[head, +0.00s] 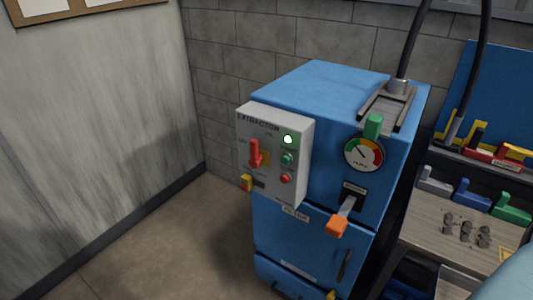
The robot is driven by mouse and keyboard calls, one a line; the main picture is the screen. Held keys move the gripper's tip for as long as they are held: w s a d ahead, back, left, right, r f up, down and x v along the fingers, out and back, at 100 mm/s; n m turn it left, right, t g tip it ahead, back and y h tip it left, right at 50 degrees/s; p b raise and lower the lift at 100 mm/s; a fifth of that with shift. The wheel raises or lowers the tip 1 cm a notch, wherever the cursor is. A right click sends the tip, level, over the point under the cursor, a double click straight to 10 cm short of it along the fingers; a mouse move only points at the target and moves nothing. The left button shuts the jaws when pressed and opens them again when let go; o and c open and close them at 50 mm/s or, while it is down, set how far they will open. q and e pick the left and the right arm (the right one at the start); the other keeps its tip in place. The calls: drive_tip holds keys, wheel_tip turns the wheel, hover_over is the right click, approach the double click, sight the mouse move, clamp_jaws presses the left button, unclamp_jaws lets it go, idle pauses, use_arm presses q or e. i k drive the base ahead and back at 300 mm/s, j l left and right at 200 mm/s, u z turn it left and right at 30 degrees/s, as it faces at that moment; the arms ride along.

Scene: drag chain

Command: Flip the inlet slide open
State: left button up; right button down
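A blue extractor cabinet (323,85) stands against the block wall. On its top at the right is what looks like the inlet slide (386,106), a grey plate between dark rails with a green handle (373,125) at its front end. A black hose (410,50) rises from a collar (397,87) at the rear of the plate. I cannot tell from here whether the slide is open or shut. Neither of my grippers is in view, and nothing touches the green handle.
A grey control box (297,163) with a red lever (254,153) and lit green lamp (288,139) juts from the cabinet's left. A gauge (363,154) and orange-ended lever (337,225) are on the front. A workbench (425,225) with coloured blocks stands right. Floor at left is clear.

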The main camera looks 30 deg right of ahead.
sight(381, 120)
drive_tip(key=z, duration=1.7)
